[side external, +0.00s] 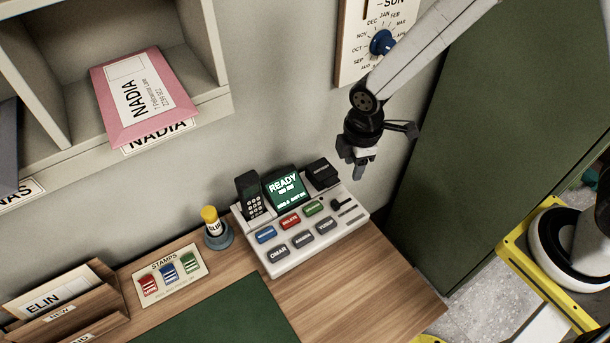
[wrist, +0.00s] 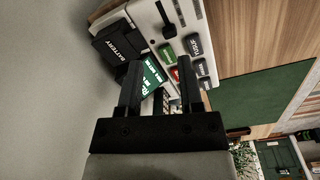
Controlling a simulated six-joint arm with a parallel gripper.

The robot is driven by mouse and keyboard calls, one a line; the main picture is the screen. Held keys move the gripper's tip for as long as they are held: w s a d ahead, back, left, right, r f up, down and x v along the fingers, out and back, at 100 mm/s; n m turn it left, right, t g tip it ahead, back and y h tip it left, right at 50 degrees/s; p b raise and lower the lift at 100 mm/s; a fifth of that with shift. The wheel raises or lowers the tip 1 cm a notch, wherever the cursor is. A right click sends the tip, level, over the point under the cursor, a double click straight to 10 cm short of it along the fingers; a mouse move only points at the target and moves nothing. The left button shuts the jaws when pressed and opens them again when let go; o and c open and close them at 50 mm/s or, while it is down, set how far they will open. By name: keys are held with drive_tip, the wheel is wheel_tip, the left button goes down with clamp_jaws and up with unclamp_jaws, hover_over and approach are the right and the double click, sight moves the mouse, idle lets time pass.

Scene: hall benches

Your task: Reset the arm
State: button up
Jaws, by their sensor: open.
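My gripper (side external: 359,168) hangs from my arm at the upper right in the side external view, in the air above the right end of the bench and close to the grey wall. It points downward, above and to the right of the white console (side external: 345,222). In the wrist view, the two black fingers of my gripper (wrist: 160,72) are spread apart with nothing held between them. Beyond them the console's green READY screen (wrist: 152,76) and the dark block marked BATTERY (wrist: 120,45) show, partly hidden by the fingers.
The console stands on the wooden bench (side external: 365,300) with a handset (side external: 250,193). A yellow-topped stamp (side external: 212,222), a stamps card (side external: 166,277) and a letter rack (side external: 70,310) stand left. A pink NADIA envelope (side external: 145,95) lies in the shelf. A dial calendar (side external: 350,45) hangs behind my arm.

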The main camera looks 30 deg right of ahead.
drive_tip(key=s+d+r+m+t, duration=0.1)
drive_tip(key=s+d+r+m, duration=0.3)
drive_tip(key=d+m, duration=0.2)
drive_tip(key=s+d+r+m+t, duration=0.1)
drive_tip(key=s+d+r+m, duration=0.2)
drive_tip(key=d+m, duration=0.4)
drive_tip(key=shift+s+r+m, duration=0.35)
drive_tip(key=shift+r+m, duration=0.2)
drive_tip(key=shift+m, duration=0.15)
idle(1.1)
